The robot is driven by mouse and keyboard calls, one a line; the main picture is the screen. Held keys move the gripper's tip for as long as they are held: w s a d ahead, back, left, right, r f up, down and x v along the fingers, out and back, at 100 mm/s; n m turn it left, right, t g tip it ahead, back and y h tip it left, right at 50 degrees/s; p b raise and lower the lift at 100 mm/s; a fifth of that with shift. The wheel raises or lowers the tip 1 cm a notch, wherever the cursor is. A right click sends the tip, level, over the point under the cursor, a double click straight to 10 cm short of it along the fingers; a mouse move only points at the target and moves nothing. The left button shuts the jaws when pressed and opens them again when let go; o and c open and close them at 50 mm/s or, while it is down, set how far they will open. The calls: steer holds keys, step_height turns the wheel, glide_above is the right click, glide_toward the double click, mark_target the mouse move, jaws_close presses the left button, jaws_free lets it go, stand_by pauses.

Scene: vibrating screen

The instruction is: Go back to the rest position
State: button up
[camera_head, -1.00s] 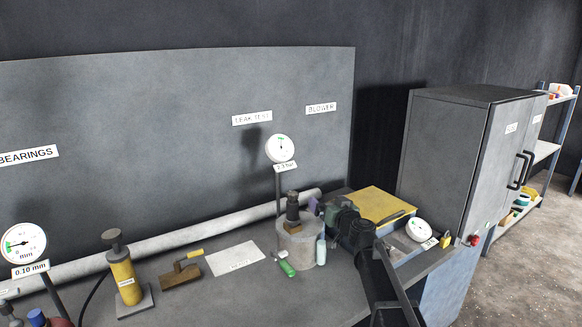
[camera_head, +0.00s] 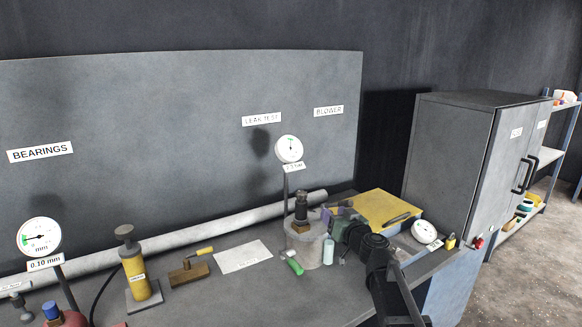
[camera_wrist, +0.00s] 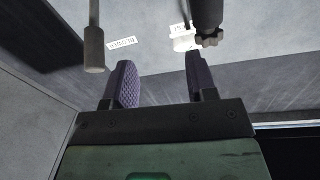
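My gripper (camera_head: 337,208) is at the right part of the bench, beside the grey cylinder with the black-topped fitting, in front of the yellow panel. Its dark purple fingers and green wrist body show small there, partly behind my black arm. In the wrist view, the two ridged fingers (camera_wrist: 162,78) stand apart with nothing between them. Beyond the fingers are wall labels, a grey rod end and a dark rod with a knob.
The bench holds a grey cylinder (camera_head: 303,245), a pressure gauge (camera_head: 289,149), a green-handled tool (camera_head: 294,266), a yellow panel (camera_head: 383,207), a white dial (camera_head: 424,231), a yellow pump (camera_head: 136,277) and a brush (camera_head: 188,273). A grey cabinet (camera_head: 455,160) stands right. Open space lies above the bench.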

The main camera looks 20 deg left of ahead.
steer(key=s+d+f+g+h, duration=0.1)
steer(key=s+d+f+g, duration=0.2)
steer(key=s+f+g, duration=0.85)
steer(key=s+d+f+m+h, duration=0.2)
steer(key=s+d+h, duration=0.1)
steer(key=s+d, duration=0.3)
steer(key=s+d+f+m+g+h, duration=0.1)
steer(key=s+d+h, duration=0.3)
steer(key=d, duration=0.5)
steer(key=s+d+f+m+g+h, duration=0.1)
steer(key=s+d+f+m+h, duration=0.2)
steer(key=s+d, duration=0.5)
steer(key=shift+h, duration=0.3)
steer(key=shift+s+g, duration=0.1)
steer(key=shift+g, duration=0.15)
stand_by(3.1)
